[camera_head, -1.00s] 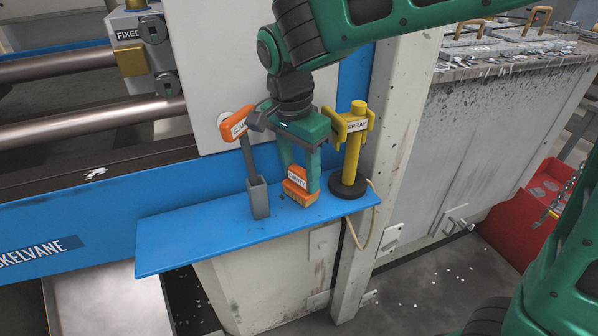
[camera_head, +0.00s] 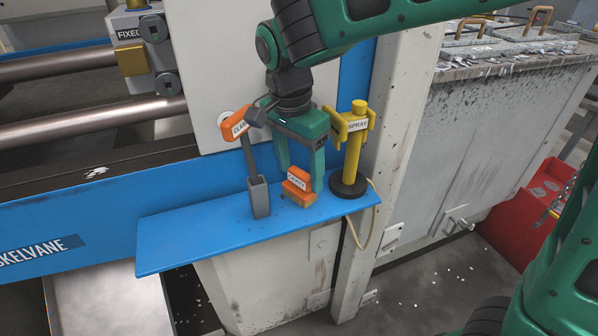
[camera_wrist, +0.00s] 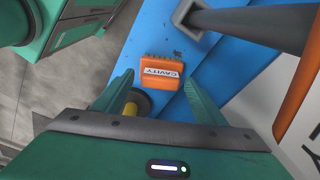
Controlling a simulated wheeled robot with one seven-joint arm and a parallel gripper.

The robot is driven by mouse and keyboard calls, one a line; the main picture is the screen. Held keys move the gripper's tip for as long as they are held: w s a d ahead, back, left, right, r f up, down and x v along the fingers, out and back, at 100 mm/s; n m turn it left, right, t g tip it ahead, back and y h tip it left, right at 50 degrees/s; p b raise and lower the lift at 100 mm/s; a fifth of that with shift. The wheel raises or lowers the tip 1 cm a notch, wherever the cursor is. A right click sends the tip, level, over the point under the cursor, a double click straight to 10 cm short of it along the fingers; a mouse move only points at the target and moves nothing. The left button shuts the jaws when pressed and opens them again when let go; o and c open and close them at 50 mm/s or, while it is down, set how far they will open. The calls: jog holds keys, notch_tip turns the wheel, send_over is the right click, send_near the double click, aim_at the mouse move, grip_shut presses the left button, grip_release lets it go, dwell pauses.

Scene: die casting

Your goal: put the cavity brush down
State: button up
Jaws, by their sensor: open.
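The orange cavity brush (camera_head: 298,184), with a white label, rests on the blue shelf (camera_head: 200,236) between the grey holder and the yellow spray stand. My gripper (camera_head: 301,180) is right above and around it, fingers pointing down and spread apart. In the wrist view the brush (camera_wrist: 162,74) lies ahead of the open fingers (camera_wrist: 160,96), with clear gaps to both sides. Its bristles show along its far edge there. Nothing is held.
The orange clamp-like tool (camera_head: 236,126) stands in a grey holder (camera_head: 259,198) close on the left. The yellow spray tool (camera_head: 352,140) stands on a black base (camera_head: 348,186) close on the right. The shelf's left part is bare. A white panel (camera_head: 205,70) rises behind.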

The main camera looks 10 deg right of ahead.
aim_at(295, 191)
notch_tip(295, 191, up, 11)
jog(key=a, duration=0.1)
jog(key=shift+s, duration=0.4)
jog(key=shift+s+f, duration=0.1)
jog(key=shift+s, duration=0.05)
